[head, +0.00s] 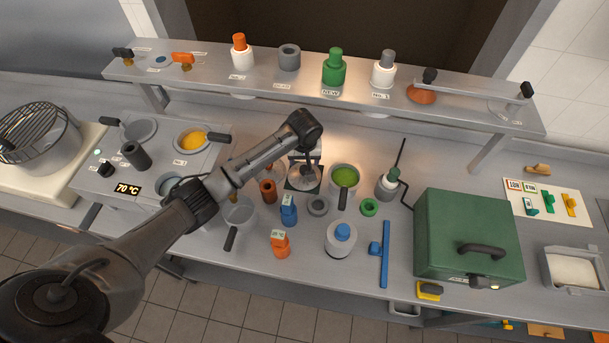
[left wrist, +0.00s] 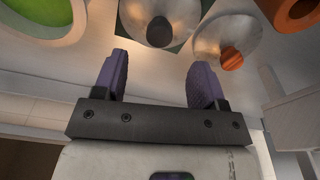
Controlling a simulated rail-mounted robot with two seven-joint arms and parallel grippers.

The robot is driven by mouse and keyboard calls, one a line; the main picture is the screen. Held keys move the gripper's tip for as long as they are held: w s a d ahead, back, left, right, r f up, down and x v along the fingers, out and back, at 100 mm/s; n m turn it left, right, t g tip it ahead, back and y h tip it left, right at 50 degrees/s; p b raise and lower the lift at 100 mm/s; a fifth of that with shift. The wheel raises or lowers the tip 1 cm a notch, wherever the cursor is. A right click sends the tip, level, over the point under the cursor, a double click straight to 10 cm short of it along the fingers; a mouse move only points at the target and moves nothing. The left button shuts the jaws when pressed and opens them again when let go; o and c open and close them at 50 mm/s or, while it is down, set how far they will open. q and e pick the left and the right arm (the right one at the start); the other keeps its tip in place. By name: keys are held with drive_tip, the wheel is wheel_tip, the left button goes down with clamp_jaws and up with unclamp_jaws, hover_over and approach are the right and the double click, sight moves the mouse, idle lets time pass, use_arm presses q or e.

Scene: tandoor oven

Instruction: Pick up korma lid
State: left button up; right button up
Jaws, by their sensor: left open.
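A silver dome lid (head: 303,181) lies on a dark square mat among the pots on the counter. In the left wrist view this lid (left wrist: 182,12) has a dark round knob, ahead of my fingers. A second silver dome lid (left wrist: 218,32) with an orange knob lies to its right there. I cannot tell which of the two is the korma lid. My left gripper (head: 305,163) is above the dark-knobbed lid in the head view, pointing down. Its fingers (left wrist: 160,72) are open and empty, apart from both lids. My right gripper is not in view.
A pot of green food (head: 345,176) stands close on the right. Blue (head: 288,212) and orange (head: 280,246) bottles, a grey ring (head: 317,206) and a white round container (head: 340,240) stand nearer the front. A green box (head: 468,225) stands right; a raised shelf (head: 290,85) runs behind.

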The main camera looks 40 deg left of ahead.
sight(304, 168)
use_arm(q)
drive_tip(key=shift+w+a+f, duration=0.1)
drive_tip(key=shift+w+f, duration=0.05)
drive_tip(key=shift+f, duration=1.1)
drive_tip(key=shift+w+a+f, duration=0.15)
drive_tip(key=shift+f, duration=1.15)
drive_tip(key=shift+w+a+f, duration=0.1)
drive_tip(key=shift+w+f, duration=0.05)
drive_tip(key=shift+f, duration=1.1)
drive_tip(key=c, duration=1)
